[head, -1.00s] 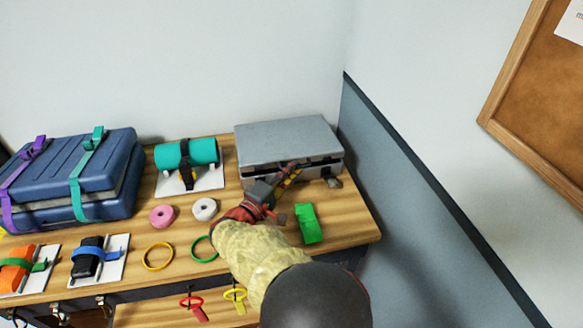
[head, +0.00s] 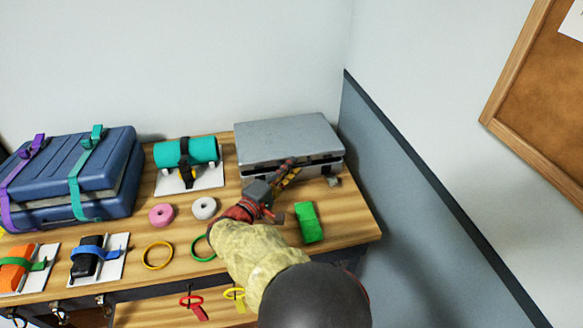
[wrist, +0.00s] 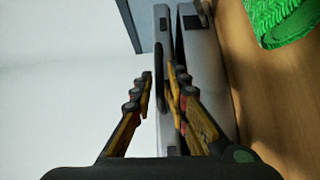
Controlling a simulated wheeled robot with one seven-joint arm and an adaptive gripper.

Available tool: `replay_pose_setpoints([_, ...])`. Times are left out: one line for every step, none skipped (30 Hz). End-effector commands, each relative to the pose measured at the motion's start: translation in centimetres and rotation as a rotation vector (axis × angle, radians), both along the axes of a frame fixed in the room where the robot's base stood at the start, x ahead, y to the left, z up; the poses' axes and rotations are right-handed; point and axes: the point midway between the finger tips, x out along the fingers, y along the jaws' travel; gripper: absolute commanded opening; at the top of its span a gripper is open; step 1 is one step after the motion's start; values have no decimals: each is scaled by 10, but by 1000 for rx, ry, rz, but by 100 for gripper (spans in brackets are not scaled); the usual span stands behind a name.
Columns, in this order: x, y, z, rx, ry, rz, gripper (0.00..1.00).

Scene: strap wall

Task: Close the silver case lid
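The silver case (head: 286,134) stands at the back right of the bench. Its lid (wrist: 162,20) is low, with a dark gap along the front between lid and base (wrist: 203,60). My gripper (head: 289,171) is at the front of the case, and its fingers hide part of that edge. In the wrist view my gripper (wrist: 160,73) has its fingertips partly apart, with the lid's front edge and a dark handle seen between them. I cannot tell whether the fingers touch the lid.
A green block (head: 308,222) lies close to the right of my gripper. White (head: 204,208) and pink (head: 162,214) rolls lie left. A teal roll on a stand (head: 187,153) is left of the case. The side wall (head: 385,165) stands close on the right.

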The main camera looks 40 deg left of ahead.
Motion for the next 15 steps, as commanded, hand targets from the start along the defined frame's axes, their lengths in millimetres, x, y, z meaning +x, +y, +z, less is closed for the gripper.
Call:
replay_pose_setpoints([-8, 0, 0, -1, 1, 2, 16])
replay_pose_setpoints([-12, 0, 0, -1, 1, 2, 16])
replay_pose_setpoints([-19, -1, 0, -1, 0, 2, 16])
replay_pose_setpoints([-26, -2, 0, -1, 0, 2, 16])
replay_pose_setpoints([-32, -2, -1, -2, 1, 3, 16])
replay_pose_setpoints([-40, -3, -1, -2, 1, 2, 16])
replay_pose_setpoints([-47, -3, -1, -2, 1, 2, 16])
replay_pose_setpoints([-53, -4, 0, -2, 0, 2, 16])
replay_pose_setpoints([-61, -5, 0, -1, 1, 2, 16])
replay_pose_setpoints([-67, -5, -1, -2, 1, 2, 16])
replay_pose_setpoints([-73, -6, -1, -2, 1, 0, 16])
replay_pose_setpoints([-80, -7, -1, -3, 1, 1, 16])
replay_pose_setpoints([-85, -7, -1, -3, 1, 1, 16])
replay_pose_setpoints([-89, -7, -1, -2, 1, 0, 16])
replay_pose_setpoints([-95, -8, -1, -2, 1, -1, 16])
